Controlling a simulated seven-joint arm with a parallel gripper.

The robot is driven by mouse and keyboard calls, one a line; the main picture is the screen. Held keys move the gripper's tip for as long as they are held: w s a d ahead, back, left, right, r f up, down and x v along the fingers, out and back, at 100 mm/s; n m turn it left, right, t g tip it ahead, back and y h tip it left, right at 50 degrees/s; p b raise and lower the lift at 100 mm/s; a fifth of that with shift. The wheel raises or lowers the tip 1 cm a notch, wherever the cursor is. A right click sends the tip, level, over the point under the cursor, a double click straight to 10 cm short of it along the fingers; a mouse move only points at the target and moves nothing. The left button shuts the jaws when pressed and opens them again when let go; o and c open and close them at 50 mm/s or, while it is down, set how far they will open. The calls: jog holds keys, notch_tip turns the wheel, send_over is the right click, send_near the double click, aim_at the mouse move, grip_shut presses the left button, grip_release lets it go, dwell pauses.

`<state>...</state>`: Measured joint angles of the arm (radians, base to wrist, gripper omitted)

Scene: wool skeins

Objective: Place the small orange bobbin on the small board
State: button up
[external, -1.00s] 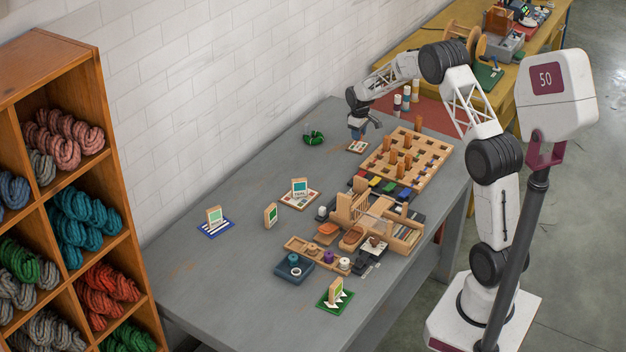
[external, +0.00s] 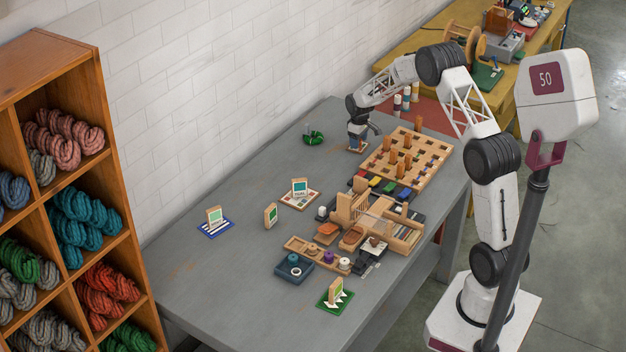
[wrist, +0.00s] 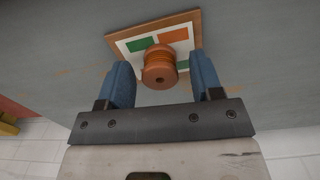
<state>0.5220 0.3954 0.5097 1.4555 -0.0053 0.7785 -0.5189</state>
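The small orange bobbin (wrist: 160,72) is between the two blue fingers of my gripper (wrist: 160,62) in the wrist view. A narrow gap shows on each side of it, so the fingers look open around it and not touching. The bobbin appears upright over the near part of the small board (wrist: 142,44), which has a wooden rim and green and orange patches on white. Whether its base rests on the board is hidden. In the external view my gripper (external: 357,140) is low at the board, mostly covering it; the bobbin cannot be made out there.
A wooden peg board (external: 432,158) with upright pegs stands just right of my gripper. A green skein (external: 313,138) lies to the left near the wall. Wooden trays and small card stands crowd the table's middle and front.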

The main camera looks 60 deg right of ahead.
jog(key=shift+r, duration=0.1)
notch_tip(320, 180, up, 12)
dwell(1.0)
dwell(0.5)
